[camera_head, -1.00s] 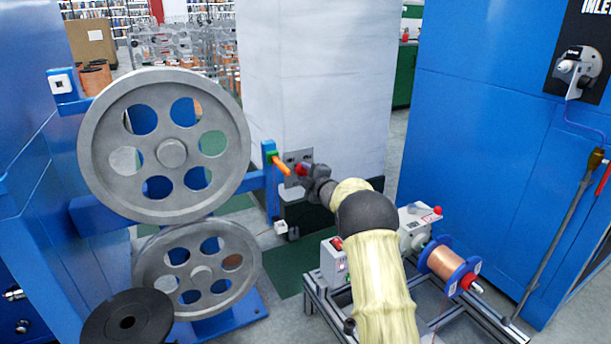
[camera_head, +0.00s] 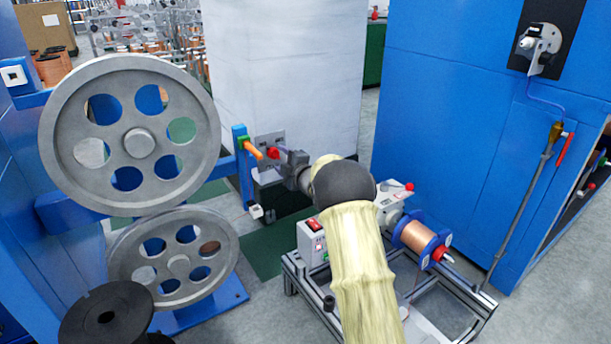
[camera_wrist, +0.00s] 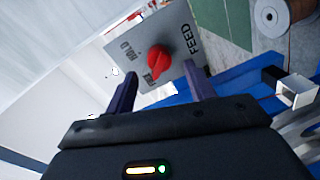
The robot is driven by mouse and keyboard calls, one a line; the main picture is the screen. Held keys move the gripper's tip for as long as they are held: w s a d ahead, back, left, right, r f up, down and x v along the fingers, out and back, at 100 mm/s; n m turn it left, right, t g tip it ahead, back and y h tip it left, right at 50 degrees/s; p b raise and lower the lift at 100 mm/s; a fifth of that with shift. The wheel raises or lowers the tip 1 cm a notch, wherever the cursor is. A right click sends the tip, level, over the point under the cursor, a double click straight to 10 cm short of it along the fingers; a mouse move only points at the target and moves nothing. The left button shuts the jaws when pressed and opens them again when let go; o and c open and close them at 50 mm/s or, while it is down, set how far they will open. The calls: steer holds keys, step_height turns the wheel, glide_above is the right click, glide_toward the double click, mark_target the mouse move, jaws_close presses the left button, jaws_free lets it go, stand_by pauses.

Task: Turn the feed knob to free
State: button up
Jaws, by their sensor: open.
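The red feed knob (camera_wrist: 158,62) sits on a grey plate (camera_wrist: 178,28) in the wrist view. The plate carries the word FEED at the right and HOLD at the upper left; a third word beside the knob's lower end is partly covered. My gripper (camera_wrist: 160,80) is open, its two dark fingers on either side below the knob, with nothing between them. I cannot tell whether either finger touches the knob. In the head view the knob (camera_head: 273,153) shows red on its plate (camera_head: 268,139), with my gripper (camera_head: 284,156) just to its right.
Two large grey pulleys (camera_head: 95,165) are further left. A frame with a copper spool (camera_head: 416,241) stands right of my arm. A blue cabinet (camera_head: 440,130) fills the right.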

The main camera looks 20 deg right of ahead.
steer(key=f+p+v, duration=0.1)
steer(key=p+v, duration=0.2)
steer(key=v, duration=1.1)
steer(key=shift+s+r+p, duration=0.15)
steer(key=shift+r+p, duration=0.25)
steer(key=shift+r, duration=0.05)
steer(key=s+a+r+m+g+h+p, duration=0.25)
steer(key=s+m+g, duration=0.3)
steer(key=s, duration=0.65)
steer(key=s+a+r+m+g+h+p, duration=0.1)
steer(key=s+m+g+p, duration=0.3)
steer(key=s+m, duration=0.5)
steer(key=s+a+r+m+g+h+p, duration=0.2)
steer(key=s+m+g+p, duration=0.2)
steer(key=s, duration=1)
steer(key=w+p+v, duration=0.2)
steer(key=p+v, duration=1)
steer(key=w+r+p+v, duration=0.1)
steer(key=w+p+v, duration=0.2)
steer(key=p+v, duration=0.9)
steer(key=w+r+p+v, duration=0.1)
steer(key=w+p+v, duration=0.2)
steer(key=p+v, duration=0.9)
steer(key=shift+w+a+p, duration=0.2)
steer(key=shift+w+p, duration=0.25)
steer(key=shift+p, duration=0.25)
